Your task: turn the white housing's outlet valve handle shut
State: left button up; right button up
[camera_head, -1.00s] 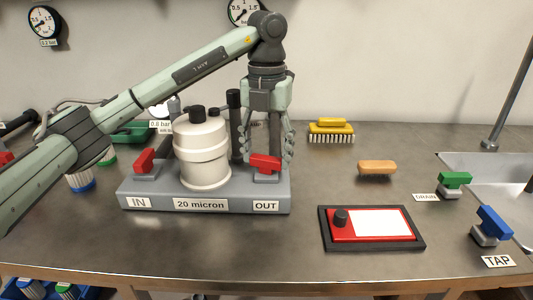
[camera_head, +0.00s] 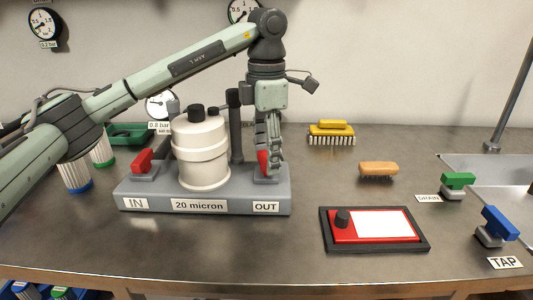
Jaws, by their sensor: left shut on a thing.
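The white housing (camera_head: 203,155) stands on a grey base (camera_head: 235,207) with the labels IN, 20 micron and OUT. Its red outlet valve handle (camera_head: 263,160) is above the OUT label, partly hidden by my gripper. My left gripper (camera_head: 268,165) points down from above and is shut on the outlet handle. The handle looks narrow from here, seen nearly end-on. The red inlet handle (camera_head: 142,160) sits above the IN label, at the base's left end. My right gripper is not in view.
A red and white tray (camera_head: 374,228) lies front right. The green DRAIN valve (camera_head: 457,180) and blue TAP valve (camera_head: 497,224) are at the right by a sink. Filter cartridges (camera_head: 75,175) stand at the left.

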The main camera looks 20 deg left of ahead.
pick_arm(q)
jog(key=shift+m, duration=1.8)
jog(key=o, duration=1.2)
jog(key=shift+c, duration=0.2)
jog(key=shift+r, duration=0.15)
notch_tip(320, 180, up, 12)
